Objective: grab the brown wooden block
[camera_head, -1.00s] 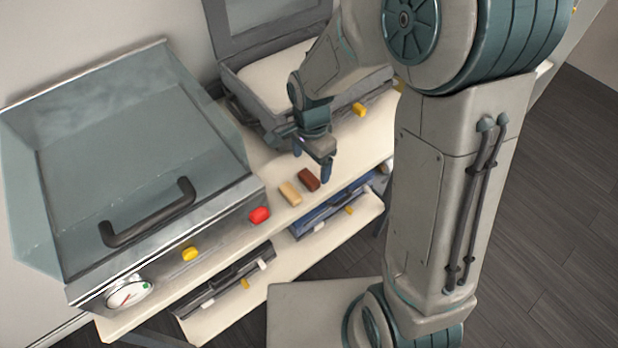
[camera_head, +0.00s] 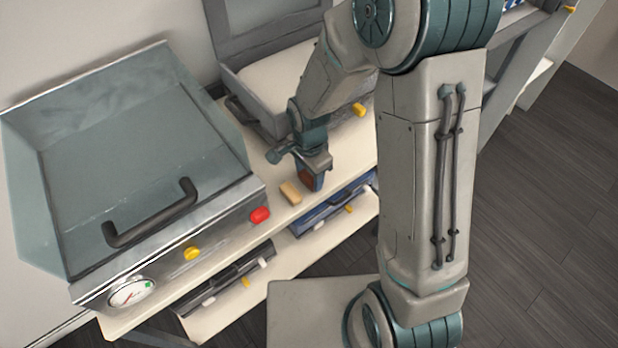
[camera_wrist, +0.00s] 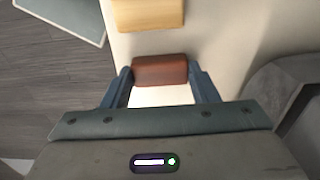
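The brown wooden block (camera_wrist: 160,70) is reddish-brown and lies on the pale shelf top. In the wrist view it sits between the two blue fingers of my gripper (camera_wrist: 161,78), one finger at each end of it. The fingertips look very close to the block's ends; I cannot tell whether they press on it. In the head view my gripper (camera_head: 311,183) is down at the shelf, and part of the block (camera_head: 307,179) shows between its fingers. The rest of the block is hidden there.
A light tan block (camera_head: 290,192) lies just beside the brown one, also in the wrist view (camera_wrist: 147,14). A grill-like box (camera_head: 130,160) with a black handle and red knob (camera_head: 260,215) stands left. An open grey case (camera_head: 290,80) is behind.

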